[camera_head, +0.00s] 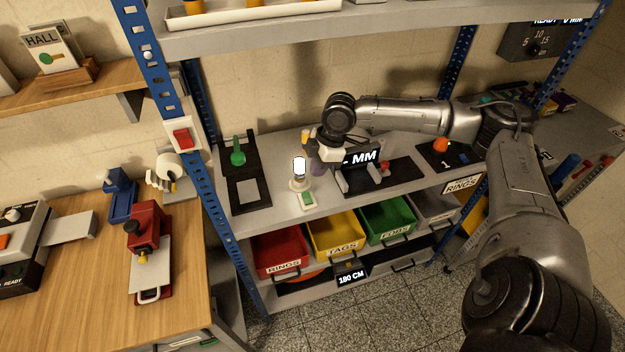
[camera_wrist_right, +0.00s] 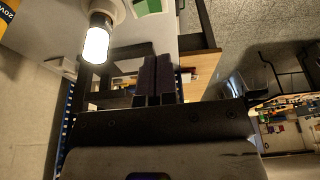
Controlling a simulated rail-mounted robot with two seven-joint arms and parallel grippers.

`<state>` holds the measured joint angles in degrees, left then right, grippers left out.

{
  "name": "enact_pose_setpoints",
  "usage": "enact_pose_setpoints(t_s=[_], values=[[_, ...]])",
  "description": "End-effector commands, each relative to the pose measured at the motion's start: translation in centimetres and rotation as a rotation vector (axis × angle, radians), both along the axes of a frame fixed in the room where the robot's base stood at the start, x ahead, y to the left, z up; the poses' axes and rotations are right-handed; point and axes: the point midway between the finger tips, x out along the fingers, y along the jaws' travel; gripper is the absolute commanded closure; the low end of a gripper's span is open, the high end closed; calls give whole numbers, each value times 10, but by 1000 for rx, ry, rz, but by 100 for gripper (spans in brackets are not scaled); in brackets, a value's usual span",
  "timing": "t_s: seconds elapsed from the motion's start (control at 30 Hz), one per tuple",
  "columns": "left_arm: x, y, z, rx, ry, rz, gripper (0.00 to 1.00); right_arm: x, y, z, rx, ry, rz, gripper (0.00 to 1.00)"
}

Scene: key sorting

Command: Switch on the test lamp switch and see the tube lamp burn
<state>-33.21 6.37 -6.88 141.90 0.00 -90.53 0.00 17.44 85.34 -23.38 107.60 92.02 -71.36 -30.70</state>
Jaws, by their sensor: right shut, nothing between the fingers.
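The test lamp (camera_head: 299,172) stands on the metal shelf in a white holder, and its tube looks bright white, as if lit. It also shows bright in the right wrist view (camera_wrist_right: 96,44). A green switch (camera_head: 307,199) on a pale base sits in front of the lamp, and its green face shows in the wrist view (camera_wrist_right: 147,7). My right gripper (camera_head: 318,170) is just right of the lamp, above the shelf, apart from the switch. In the wrist view its dark fingers (camera_wrist_right: 155,80) are together and empty. My left gripper is not in view.
A red switch (camera_head: 182,137) is on the blue post at left. A dark mat (camera_head: 250,191) with a green stamp-like piece lies left of the lamp. A black gauge with a display (camera_head: 361,158) stands to the right. Coloured bins (camera_head: 335,235) sit on the shelf below.

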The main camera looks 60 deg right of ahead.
Motion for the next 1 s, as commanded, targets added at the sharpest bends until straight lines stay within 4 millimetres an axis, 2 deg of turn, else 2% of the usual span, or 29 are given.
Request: enact_pose_setpoints(t_s=[0.13, 0.33, 1.0], values=[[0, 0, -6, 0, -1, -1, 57, -6, -2, 15, -2, 1, 0, 100], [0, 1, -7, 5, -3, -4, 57, -9, -2, 26, -1, 1, 0, 100], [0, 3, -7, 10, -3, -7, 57, -10, -2, 29, 1, 1, 0, 100]])
